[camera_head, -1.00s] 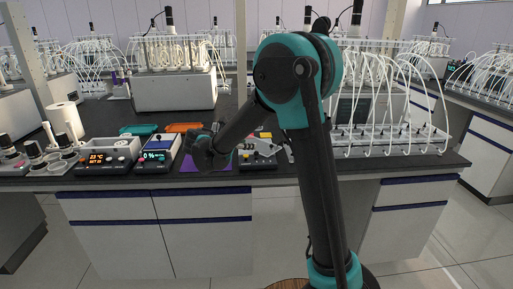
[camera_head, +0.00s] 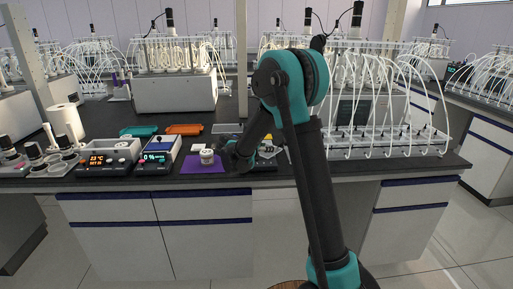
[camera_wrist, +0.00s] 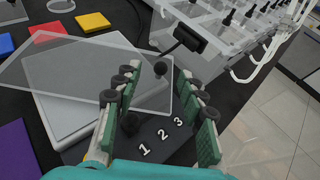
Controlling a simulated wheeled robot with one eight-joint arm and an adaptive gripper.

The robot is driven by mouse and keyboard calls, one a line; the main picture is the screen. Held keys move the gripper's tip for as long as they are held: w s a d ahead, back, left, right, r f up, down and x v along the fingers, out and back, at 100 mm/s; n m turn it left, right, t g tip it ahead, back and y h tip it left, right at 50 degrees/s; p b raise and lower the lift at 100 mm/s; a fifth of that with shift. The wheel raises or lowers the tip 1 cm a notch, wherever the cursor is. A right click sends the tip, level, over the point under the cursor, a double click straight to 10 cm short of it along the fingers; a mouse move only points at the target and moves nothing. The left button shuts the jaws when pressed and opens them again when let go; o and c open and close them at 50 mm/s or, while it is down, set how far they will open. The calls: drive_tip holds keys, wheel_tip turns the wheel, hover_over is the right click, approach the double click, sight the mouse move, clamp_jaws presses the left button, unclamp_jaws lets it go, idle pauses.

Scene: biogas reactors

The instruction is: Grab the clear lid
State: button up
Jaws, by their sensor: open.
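The clear lid (camera_wrist: 85,68) is a see-through flat sheet with a small dark knob near its right end in the wrist view. It lies over a pale tray or box, and its exact edges are hard to make out. My gripper (camera_wrist: 160,82) is open and empty, its two green-padded fingers on either side of the knob; whether they touch it I cannot tell. In the head view my gripper (camera_head: 236,155) is low over the bench, right of the purple mat, and the lid is mostly hidden behind my arm.
A dark plate marked 1, 2, 3 (camera_wrist: 162,136) lies beside the tray. Blue, red and yellow squares (camera_wrist: 92,22) lie beyond. A rack with white tubes (camera_head: 385,140) stands close on the right.

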drive_tip(key=x, duration=0.3)
drive_tip(key=shift+d+f, duration=0.15)
drive_tip(key=shift+f, duration=0.05)
clamp_jaws()
